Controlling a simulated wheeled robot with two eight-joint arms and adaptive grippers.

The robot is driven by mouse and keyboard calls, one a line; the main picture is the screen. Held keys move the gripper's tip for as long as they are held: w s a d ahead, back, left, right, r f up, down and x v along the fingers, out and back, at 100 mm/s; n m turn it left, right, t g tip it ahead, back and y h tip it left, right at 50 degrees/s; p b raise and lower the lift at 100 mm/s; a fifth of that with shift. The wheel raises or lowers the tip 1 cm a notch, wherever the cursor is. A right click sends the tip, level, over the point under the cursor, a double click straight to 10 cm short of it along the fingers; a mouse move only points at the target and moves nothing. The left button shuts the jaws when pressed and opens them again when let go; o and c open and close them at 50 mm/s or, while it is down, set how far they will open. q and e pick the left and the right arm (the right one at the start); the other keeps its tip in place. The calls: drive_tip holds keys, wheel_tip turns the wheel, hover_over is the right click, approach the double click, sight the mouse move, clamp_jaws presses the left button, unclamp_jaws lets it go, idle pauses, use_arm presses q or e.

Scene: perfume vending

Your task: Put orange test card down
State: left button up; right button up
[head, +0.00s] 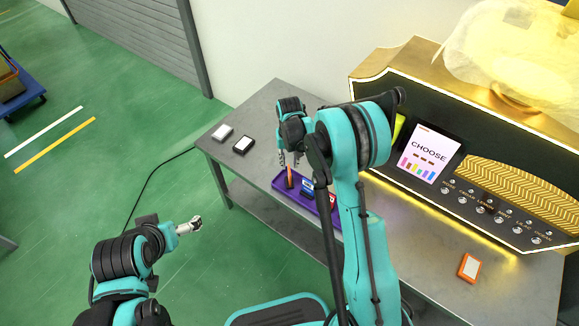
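A thin orange card (289,176) stands upright, nearly edge-on, in the left end of the purple tray (337,220) on the grey table. My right gripper (290,161) points down just above it. Its two fingers look spread, with a gap on each side of the card's top. Another orange card (470,267) with a white label lies flat near the table's right front. My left gripper (190,227) is away from the table at lower left, over the floor; its fingers are too small to read.
A blue card (307,187) and a red card (332,201) also sit in the tray. My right arm hides part of the table.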

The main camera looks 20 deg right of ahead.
drive_tip(key=s+r+t+p, duration=0.1)
drive_tip(key=s+r+t, duration=0.1)
drive_tip(key=s+r, duration=0.6)
drive_tip(key=s+r+t+p, duration=0.1)
drive_tip(key=s+r, duration=0.3)
drive_tip(key=r, duration=0.9)
drive_tip(key=s+r+n+t, duration=0.1)
drive_tip(key=s+t, duration=0.3)
drive_tip(key=s, duration=0.9)
drive_tip(key=shift+s, duration=0.35)
drive_tip(key=shift+d+r, duration=0.1)
